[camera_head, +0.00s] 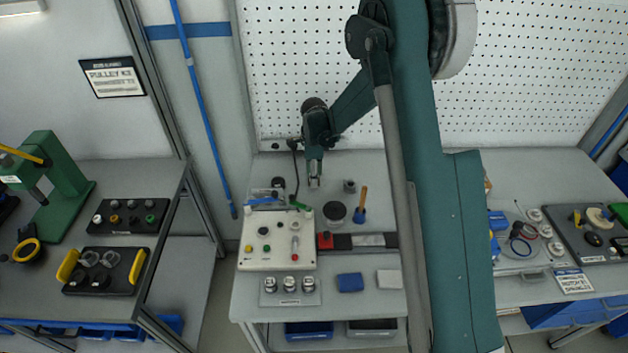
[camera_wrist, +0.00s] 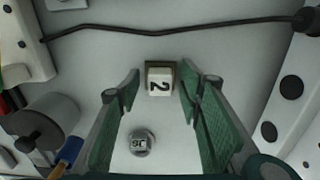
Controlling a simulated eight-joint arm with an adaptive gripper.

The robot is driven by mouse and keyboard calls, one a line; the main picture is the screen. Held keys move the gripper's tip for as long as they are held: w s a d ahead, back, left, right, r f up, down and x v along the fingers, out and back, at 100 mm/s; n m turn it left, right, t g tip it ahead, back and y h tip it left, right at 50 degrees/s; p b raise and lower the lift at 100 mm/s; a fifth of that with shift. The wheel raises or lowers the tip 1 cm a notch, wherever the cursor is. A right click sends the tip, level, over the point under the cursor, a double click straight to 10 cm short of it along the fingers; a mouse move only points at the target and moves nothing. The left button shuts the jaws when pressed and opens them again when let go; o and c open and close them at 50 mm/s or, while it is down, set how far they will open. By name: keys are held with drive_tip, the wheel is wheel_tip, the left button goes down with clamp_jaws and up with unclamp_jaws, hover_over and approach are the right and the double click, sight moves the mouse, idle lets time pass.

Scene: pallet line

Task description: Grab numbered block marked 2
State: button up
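The white numbered block marked 2 (camera_wrist: 159,82) sits in a brownish square surround in the wrist view, with its digit turned sideways. My gripper (camera_wrist: 160,88) is open, with one green finger on each side of the block and visible gaps between. In the head view my gripper (camera_head: 314,184) points down over the back of the middle bench. I cannot make the block out clearly there.
A small metal weight (camera_wrist: 140,143) stands near the fingers. A grey cylinder with a dark knob (camera_wrist: 40,125) and a blue-ended tool (camera_wrist: 68,152) lie left. A black cable (camera_wrist: 150,28) crosses behind. The control panel (camera_head: 268,255) stands in front, the pegboard (camera_head: 290,70) behind.

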drive_tip(key=shift+c, duration=0.5)
drive_tip(key=c, duration=0.9)
drive_tip(key=shift+r, duration=0.1)
drive_tip(key=shift+r, duration=4.9)
